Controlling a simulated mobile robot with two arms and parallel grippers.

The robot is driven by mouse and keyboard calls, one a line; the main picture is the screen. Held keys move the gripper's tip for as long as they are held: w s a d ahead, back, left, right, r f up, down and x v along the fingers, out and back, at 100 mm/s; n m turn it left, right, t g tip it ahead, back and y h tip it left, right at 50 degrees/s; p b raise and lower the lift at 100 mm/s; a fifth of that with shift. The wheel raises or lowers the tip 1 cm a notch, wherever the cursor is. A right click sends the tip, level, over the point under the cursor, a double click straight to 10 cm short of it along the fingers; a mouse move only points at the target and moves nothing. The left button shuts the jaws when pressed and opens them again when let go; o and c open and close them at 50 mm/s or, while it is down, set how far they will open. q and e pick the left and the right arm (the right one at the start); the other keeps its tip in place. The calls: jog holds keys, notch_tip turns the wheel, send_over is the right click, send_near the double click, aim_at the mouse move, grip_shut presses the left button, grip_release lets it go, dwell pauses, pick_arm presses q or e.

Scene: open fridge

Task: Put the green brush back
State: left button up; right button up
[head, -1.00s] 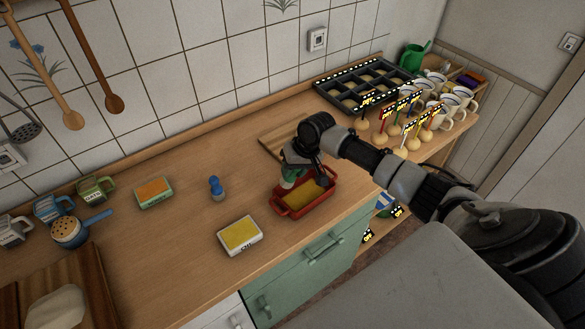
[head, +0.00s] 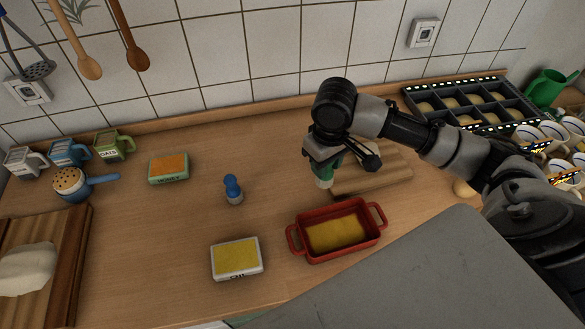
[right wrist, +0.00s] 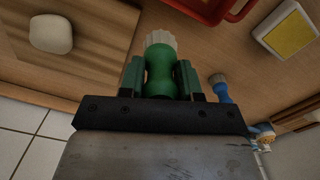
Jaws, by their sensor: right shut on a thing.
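My right gripper (head: 325,163) is shut on the green brush (head: 324,180). It holds the brush, pale bristles down, above the counter behind the red dish and beside a small wooden board. In the right wrist view the green brush (right wrist: 160,70) sits between both fingers, bristles pointing away from the gripper. A blue brush (head: 233,190) stands upright on the counter to the left. The red dish (head: 372,240) holds a yellow layer. A white oil dish (head: 237,275) and a green honey dish (head: 169,180) stand farther left. My left gripper is not in view.
The small wooden board (head: 395,165) lies partly under my right arm; a pale dough ball (right wrist: 51,34) shows on a board in the wrist view. Mugs (head: 110,147) stand at far left, a black divided tray (head: 470,103) at back right. Counter around the blue brush is clear.

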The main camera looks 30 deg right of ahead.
jog(key=w+a+f+p, duration=0.1)
jog(key=w+f, duration=0.2)
jog(key=w+a+f, duration=0.1)
jog(key=w+f, duration=0.2)
jog(key=w+a+f+p, duration=0.1)
jog(key=w+f, duration=0.2)
jog(key=shift+a+p, duration=0.15)
jog(key=shift+p, duration=0.2)
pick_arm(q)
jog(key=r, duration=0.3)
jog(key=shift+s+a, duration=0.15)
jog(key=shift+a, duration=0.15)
pick_arm(e)
jog(key=shift+f, duration=0.35)
jog(key=shift+f, duration=0.1)
jog(key=o, duration=0.9)
jog(key=shift+o, duration=0.2)
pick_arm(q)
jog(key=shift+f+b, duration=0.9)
pick_arm(e)
notch_tip(320, 180, up, 12)
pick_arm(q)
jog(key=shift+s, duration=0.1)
